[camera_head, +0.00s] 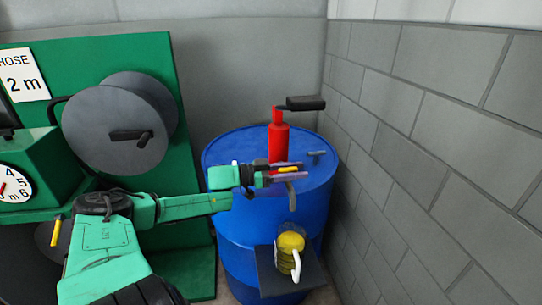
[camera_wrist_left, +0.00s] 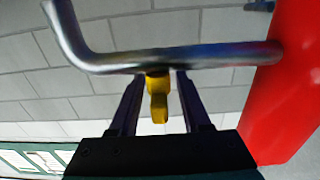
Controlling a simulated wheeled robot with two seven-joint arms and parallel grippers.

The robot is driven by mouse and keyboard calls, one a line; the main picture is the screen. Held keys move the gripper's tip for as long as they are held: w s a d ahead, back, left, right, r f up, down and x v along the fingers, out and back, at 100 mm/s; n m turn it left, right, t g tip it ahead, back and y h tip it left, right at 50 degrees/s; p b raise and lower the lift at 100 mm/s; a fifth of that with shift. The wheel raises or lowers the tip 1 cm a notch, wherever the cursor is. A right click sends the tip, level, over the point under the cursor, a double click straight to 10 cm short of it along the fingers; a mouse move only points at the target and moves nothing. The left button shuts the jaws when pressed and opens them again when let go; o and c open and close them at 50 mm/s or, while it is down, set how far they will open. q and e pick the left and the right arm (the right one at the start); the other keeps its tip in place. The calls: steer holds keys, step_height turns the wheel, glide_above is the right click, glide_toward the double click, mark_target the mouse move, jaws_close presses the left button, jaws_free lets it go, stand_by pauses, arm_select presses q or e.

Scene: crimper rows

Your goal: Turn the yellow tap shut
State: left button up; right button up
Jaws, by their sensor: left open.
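The yellow tap (camera_head: 288,169) sits on the metal spout of the red pump (camera_head: 279,142) on top of the blue drum (camera_head: 226,262). In the left wrist view the tap (camera_wrist_left: 159,104) hangs between my two dark fingers, below the metal spout pipe (camera_wrist_left: 180,60). My left gripper (camera_head: 287,172) is open around the tap, with a finger on each side. The wrist view shows gaps beside the tap's handle; contact cannot be told. The gripper partly hides the tap and spout in the head view. My right gripper is not in view.
A yellow jug with a white handle (camera_head: 290,252) stands on a dark shelf (camera_head: 265,275) at the drum's front. The pump's black crank (camera_head: 305,103) sticks out to the right. A green panel with a grey hose reel (camera_head: 105,120) stands left; a block wall (camera_head: 440,130) bounds the right.

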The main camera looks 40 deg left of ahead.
mark_target(280, 169)
arm_select(q)
steer(key=p+v, duration=0.2)
steer(key=v, duration=0.1)
steer(key=p+v, duration=0.1)
steer(key=p, duration=0.1)
steer(key=shift+s+a+r, duration=0.1)
steer(key=shift+s+r, duration=0.1)
steer(key=shift+r, duration=0.2)
steer(key=p+v, duration=0.2)
steer(key=v, duration=0.7)
steer(key=shift+f, duration=0.4)
steer(key=shift+s, duration=0.1)
